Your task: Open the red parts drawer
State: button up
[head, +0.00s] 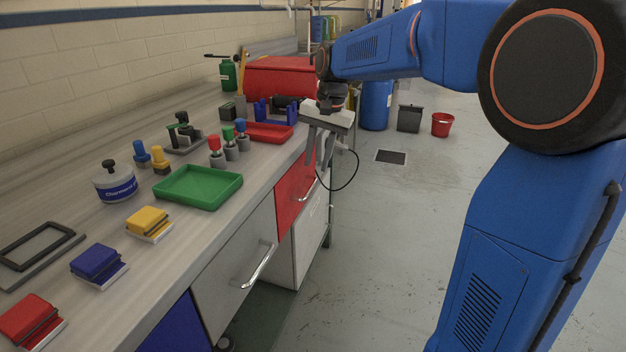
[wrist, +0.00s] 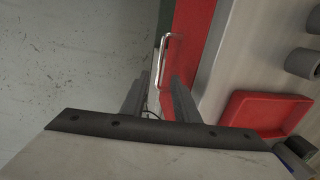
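The red parts drawer (head: 290,205) is in the front of the workbench in the head view, and its face looks flush with the grey drawer beside it. Its silver bar handle (head: 303,196) is partly in view. The red face (wrist: 197,40) and handle (wrist: 166,58) also show in the wrist view. My gripper (head: 319,164) is in front of the bench edge, a little above the handle in the head view. Its two fingers are apart and empty. In the wrist view the handle appears between and beyond the fingertips (wrist: 160,82); contact is not visible.
The bench top holds a red tray (head: 268,132), a green tray (head: 200,186), several stamps and colored blocks. A grey drawer with a handle (head: 258,268) is nearer. A thin black cable hangs by my gripper. The floor to the right is mostly clear.

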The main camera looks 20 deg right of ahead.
aim_at(311, 186)
jog(key=f, duration=0.4)
jog(key=a+f, duration=0.1)
jog(key=f, duration=0.2)
jog(key=shift+w, duration=0.35)
grip_shut()
